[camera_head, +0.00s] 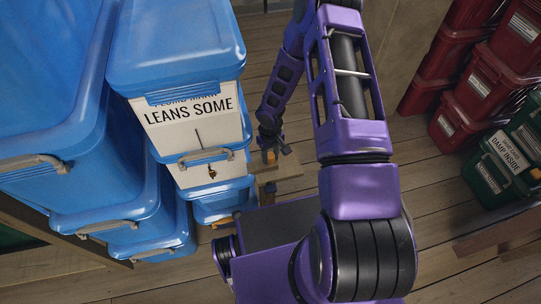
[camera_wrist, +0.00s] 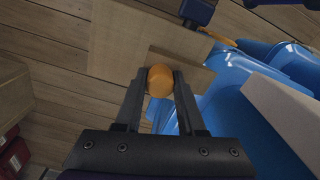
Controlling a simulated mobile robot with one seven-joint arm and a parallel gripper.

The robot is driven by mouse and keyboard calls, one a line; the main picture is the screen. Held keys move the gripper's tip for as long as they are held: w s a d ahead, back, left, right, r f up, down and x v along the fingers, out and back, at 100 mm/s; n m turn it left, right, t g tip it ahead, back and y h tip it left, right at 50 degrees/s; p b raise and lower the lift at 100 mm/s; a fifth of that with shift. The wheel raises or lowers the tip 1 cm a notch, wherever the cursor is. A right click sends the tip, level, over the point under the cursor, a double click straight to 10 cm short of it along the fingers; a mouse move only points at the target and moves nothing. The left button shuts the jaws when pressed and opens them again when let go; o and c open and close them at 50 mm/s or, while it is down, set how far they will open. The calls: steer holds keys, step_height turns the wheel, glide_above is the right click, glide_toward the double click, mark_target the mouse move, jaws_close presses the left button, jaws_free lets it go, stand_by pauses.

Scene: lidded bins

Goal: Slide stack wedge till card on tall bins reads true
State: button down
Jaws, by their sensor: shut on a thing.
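A tall stack of blue bins (camera_head: 175,45) stands at the left in the head view. A white card (camera_head: 165,124) on its front reads "LEANS SOME" under a partly covered line. A small brass bob (camera_head: 212,173) hangs below the card on a pale panel. My gripper (camera_head: 268,158) is low beside the stack's foot. In the wrist view my gripper (camera_wrist: 159,85) is shut on a round orange knob (camera_wrist: 160,77). A flat wooden piece (camera_wrist: 118,42), apparently the wedge, lies under the knob. How far it reaches under the bins is hidden.
More blue bins (camera_head: 50,100) stand at far left. Red bins (camera_head: 470,95) and green bins (camera_head: 500,165), one labelled "DAMP INSIDE", stand at the right. Bare plank floor (camera_head: 420,190) lies between. In the wrist view blue bins (camera_wrist: 235,110) are close on the right.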

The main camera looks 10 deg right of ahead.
steer(key=shift+a+b, duration=0.45)
steer(key=shift+a, duration=0.3)
steer(key=c, duration=0.5)
jaws_free()
steer(key=shift+r, duration=0.1)
step_height(320, 180, up, 17)
steer(key=p, duration=0.3)
steer(key=shift+r+p, duration=0.15)
steer(key=shift+p, duration=0.15)
